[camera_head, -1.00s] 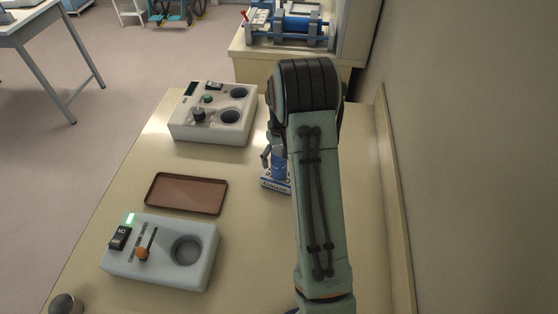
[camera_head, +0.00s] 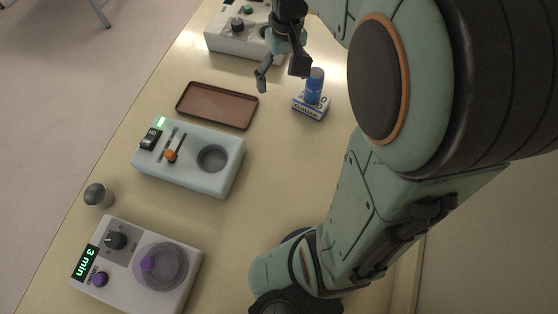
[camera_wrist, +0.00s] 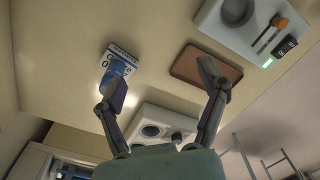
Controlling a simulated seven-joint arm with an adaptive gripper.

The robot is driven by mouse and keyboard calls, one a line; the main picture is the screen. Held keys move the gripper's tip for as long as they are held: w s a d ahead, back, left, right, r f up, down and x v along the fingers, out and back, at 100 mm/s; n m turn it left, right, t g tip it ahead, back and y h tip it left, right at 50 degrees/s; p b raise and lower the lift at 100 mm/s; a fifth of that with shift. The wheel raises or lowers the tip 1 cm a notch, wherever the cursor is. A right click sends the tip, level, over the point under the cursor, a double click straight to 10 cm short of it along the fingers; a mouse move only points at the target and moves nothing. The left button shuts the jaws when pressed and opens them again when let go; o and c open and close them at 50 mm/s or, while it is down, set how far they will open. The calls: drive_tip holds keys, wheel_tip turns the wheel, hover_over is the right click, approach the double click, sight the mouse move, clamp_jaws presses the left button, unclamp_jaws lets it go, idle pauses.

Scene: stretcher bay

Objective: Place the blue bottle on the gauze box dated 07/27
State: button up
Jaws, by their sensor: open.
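The blue bottle (camera_head: 315,84) stands upright on a small white and blue gauze box (camera_head: 309,108) on the table. The box's date is too small to read. My gripper (camera_head: 282,77) is open and empty, above and to the left of the bottle in the head view, with a gap between them. In the wrist view my open gripper (camera_wrist: 162,84) has one finger near the gauze box (camera_wrist: 120,62) and the other over the brown tray.
A brown tray (camera_head: 181,103) lies left of the box. A pale device with a round well (camera_head: 231,177), a timer device reading 3 min (camera_head: 184,292) and a grey knob-like cylinder (camera_head: 98,196) stand nearer. Another white device (camera_head: 228,43) is at the back.

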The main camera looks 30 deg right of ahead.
drive_tip(key=s+a, duration=0.4)
drive_tip(key=s, duration=0.4)
drive_tip(key=s+a+f+n, duration=0.1)
drive_tip(key=s+a, duration=0.4)
drive_tip(key=s, duration=0.3)
drive_tip(key=shift+f+n, duration=0.2)
drive_tip(key=shift+n, duration=0.1)
drive_tip(key=shift+a, duration=0.1)
